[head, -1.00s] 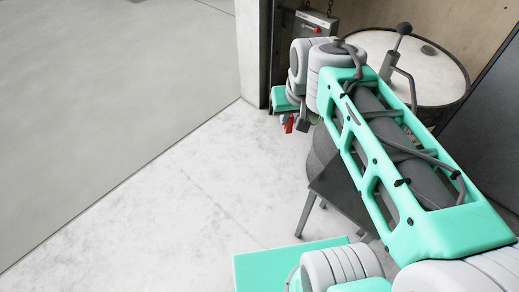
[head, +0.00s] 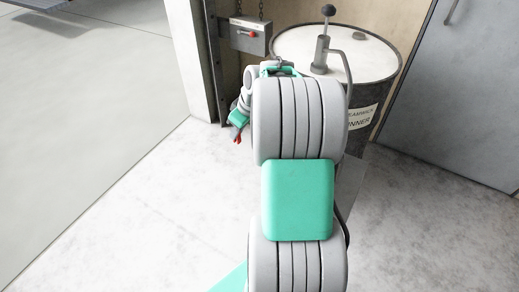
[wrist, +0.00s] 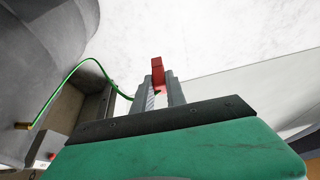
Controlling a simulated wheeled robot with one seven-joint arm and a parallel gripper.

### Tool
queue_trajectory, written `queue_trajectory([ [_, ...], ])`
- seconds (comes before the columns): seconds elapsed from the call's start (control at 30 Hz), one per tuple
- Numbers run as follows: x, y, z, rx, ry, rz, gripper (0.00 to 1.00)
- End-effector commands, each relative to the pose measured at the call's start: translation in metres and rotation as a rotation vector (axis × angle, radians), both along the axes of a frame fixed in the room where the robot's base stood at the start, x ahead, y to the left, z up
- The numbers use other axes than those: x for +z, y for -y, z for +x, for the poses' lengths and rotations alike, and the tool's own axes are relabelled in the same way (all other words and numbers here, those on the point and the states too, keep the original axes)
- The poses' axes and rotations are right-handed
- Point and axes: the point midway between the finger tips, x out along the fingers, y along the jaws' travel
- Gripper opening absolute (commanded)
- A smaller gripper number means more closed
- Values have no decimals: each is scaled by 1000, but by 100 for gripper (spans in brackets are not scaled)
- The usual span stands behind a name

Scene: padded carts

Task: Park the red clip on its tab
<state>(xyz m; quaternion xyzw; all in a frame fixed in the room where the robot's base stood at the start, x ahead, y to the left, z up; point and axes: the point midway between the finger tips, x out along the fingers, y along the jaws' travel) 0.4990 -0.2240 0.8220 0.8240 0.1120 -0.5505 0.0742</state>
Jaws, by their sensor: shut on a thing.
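My gripper (wrist: 160,95) is shut on the red clip (wrist: 158,73), which sticks out beyond the fingertips in the wrist view. In the head view the red clip (head: 238,136) shows as a small red piece under my gripper, left of the drum. A green cable (wrist: 75,66) runs from beside my gripper and loops left to a brass end (wrist: 23,126). I cannot make out the clip's tab in either view.
A dark drum (head: 375,95) with a pump on its pale lid stands behind my arm. A grey box (head: 250,38) with a red part hangs on chains at the wall, right of a pale post (head: 190,60). A grey cabinet stands at right. The floor at left is clear.

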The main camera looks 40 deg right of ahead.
Motion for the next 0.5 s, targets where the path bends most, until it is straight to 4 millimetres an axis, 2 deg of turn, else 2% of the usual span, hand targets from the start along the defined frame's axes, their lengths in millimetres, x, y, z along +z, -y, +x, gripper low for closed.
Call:
queue_trajectory([
  [0.03,-31,25,-6,7,-4,4,0],
  [0.1,-53,49,-12,35,-3,3,0],
  [0.2,-73,72,-20,59,-1,1,0],
  [0.3,-80,82,-24,72,0,-1,0],
  [0.5,-88,84,-31,74,0,-2,0],
])
